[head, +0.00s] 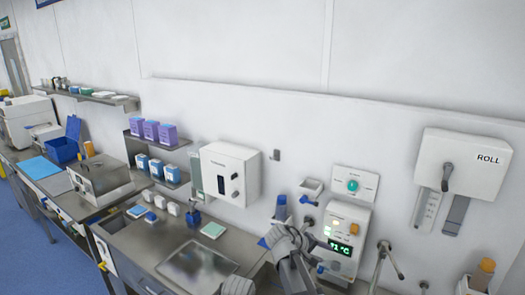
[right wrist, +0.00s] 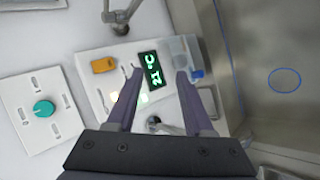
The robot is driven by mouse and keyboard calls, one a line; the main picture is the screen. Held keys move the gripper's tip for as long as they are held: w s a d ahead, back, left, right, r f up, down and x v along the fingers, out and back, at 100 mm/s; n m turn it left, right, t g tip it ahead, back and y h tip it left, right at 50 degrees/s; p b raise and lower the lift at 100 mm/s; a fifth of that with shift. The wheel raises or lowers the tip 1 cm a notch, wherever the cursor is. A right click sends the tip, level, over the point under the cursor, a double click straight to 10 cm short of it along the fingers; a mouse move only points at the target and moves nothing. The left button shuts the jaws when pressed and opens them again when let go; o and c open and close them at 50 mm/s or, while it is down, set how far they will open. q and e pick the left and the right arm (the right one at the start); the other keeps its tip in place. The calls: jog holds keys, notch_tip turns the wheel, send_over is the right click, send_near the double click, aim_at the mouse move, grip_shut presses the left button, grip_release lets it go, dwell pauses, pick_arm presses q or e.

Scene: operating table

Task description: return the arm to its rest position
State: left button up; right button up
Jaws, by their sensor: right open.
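My right gripper (head: 275,238) is at the lower middle of the head view, just left of the white control panel with a green display (head: 341,246). In the right wrist view my right gripper (right wrist: 158,74) has its two fingers well apart, with nothing held between them. The panel's lit display (right wrist: 151,70) shows behind the gap. My left gripper does not show in the head view.
A steel counter with a sink (head: 196,262) lies to the left. A white wall box (head: 229,173), a panel with a teal knob (head: 352,185), a tap (head: 384,262) and a roll dispenser (head: 464,164) line the wall. Purple boxes (head: 151,130) stand on a shelf.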

jog(key=s+a+f+m+g+y, duration=0.2)
jog(key=s+f+y, duration=0.25)
jog(key=s, duration=0.55)
jog(key=s+a+f+m+g+y, duration=0.25)
jog(key=s+y, duration=0.25)
jog(key=s, duration=0.5)
pick_arm(q)
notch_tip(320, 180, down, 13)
jog(key=b, duration=1.3)
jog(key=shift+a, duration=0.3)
pick_arm(e)
jog(key=s+a+f+n+h, duration=0.1)
jog(key=s+a+f+n, duration=0.3)
jog(key=a+f, duration=0.8)
jog(key=shift+s+f+h, duration=0.3)
jog(key=shift+f+h, duration=0.05)
jog(key=shift+f, duration=0.55)
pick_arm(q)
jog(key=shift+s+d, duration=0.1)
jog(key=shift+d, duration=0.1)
pick_arm(e)
jog(key=shift+s+d, duration=0.2)
jog(key=shift+d, duration=0.05)
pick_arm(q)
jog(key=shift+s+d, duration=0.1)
pick_arm(e)
jog(key=shift+s, duration=0.2)
jog(key=shift+w+a, duration=0.15)
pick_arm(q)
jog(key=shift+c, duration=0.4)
